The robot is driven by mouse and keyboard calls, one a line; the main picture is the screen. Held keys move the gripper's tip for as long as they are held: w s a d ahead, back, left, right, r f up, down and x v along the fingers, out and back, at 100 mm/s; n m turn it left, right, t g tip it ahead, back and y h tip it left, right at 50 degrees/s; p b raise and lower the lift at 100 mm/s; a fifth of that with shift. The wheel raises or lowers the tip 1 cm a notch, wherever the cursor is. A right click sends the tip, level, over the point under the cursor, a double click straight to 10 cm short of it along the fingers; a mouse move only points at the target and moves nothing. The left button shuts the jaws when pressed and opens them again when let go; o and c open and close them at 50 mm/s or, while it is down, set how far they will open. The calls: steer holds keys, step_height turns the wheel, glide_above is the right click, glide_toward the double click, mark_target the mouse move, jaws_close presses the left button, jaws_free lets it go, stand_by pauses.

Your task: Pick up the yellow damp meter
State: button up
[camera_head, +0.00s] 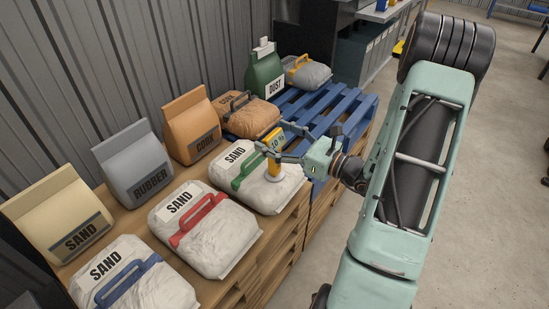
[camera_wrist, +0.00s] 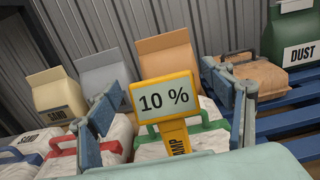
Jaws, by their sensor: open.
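The yellow damp meter (camera_head: 273,146) stands on the white sand bag with the green handle (camera_head: 248,165). Its screen reads 10 %, and its round pale foot rests on the bag. In the wrist view the meter (camera_wrist: 164,98) faces me, with its screen upright and its lower part cut off by my gripper body. My gripper (camera_head: 283,140) is open at the meter, coming from the right. In the wrist view the meter shows between the two fingers of my gripper (camera_wrist: 170,108), with a gap on each side.
Sand bags with red (camera_head: 205,223) and blue (camera_head: 130,282) handles lie nearer on the wooden pallets. A blue pallet (camera_head: 325,106) lies beyond. Open floor is at right.

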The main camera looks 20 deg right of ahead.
steer(key=shift+c, duration=0.3)
jaws_close()
stand_by(0.4)
steer(key=shift+r, duration=0.15)
